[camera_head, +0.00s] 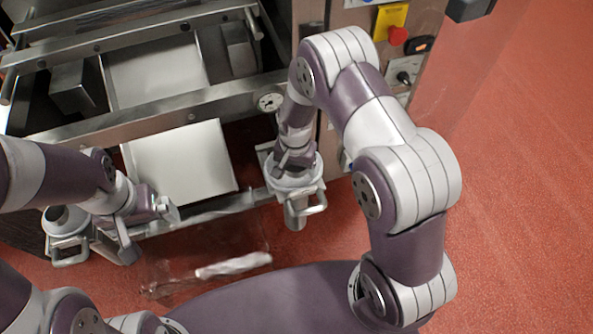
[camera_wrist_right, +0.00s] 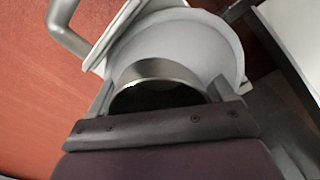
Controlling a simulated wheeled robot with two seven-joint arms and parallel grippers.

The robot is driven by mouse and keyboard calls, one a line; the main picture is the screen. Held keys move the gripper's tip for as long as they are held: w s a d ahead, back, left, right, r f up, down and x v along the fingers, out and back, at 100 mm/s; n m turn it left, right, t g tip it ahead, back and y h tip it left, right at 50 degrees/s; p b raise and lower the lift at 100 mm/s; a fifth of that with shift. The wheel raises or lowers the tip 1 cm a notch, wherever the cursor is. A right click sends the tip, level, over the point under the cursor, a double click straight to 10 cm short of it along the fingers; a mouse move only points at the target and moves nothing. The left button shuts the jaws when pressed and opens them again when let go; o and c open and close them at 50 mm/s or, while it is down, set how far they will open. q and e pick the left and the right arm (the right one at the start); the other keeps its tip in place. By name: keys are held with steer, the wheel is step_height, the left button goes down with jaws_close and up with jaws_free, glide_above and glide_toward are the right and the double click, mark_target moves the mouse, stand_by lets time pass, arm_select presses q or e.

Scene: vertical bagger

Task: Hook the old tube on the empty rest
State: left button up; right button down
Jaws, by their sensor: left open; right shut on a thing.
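My right gripper (camera_head: 294,158) is shut on a steel tube (camera_head: 296,216) with a pale round collar and a loop handle, at the right end of the machine's front rail. In the right wrist view, the collar (camera_wrist_right: 215,45) and dark tube mouth lie between the fingers of my right gripper (camera_wrist_right: 165,97). A second collared tube (camera_head: 66,222) with a handle is at the rail's left end. My left gripper (camera_head: 148,230) is open and empty, to the right of that tube. I cannot tell which tube is old, and the empty rest is not clearly visible.
The steel front rail (camera_head: 205,210) runs between the two tubes. A white tray (camera_head: 180,162) lies behind it. Clear film with a whitish crumpled strip (camera_head: 235,265) is below the rail. The control panel with a red button (camera_head: 398,36) stands behind my right arm. Open red floor (camera_head: 530,200) is at right.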

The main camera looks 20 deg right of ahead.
steer(key=shift+w+a+r+b, duration=0.1)
steer(key=shift+w+b, duration=0.65)
steer(key=shift+w, duration=2.4)
steer(key=shift+r, duration=0.1)
steer(key=shift+f+b, duration=0.55)
steer(key=shift+f, duration=1)
steer(key=shift+c, duration=0.9)
jaws_free()
steer(key=shift+o, duration=0.9)
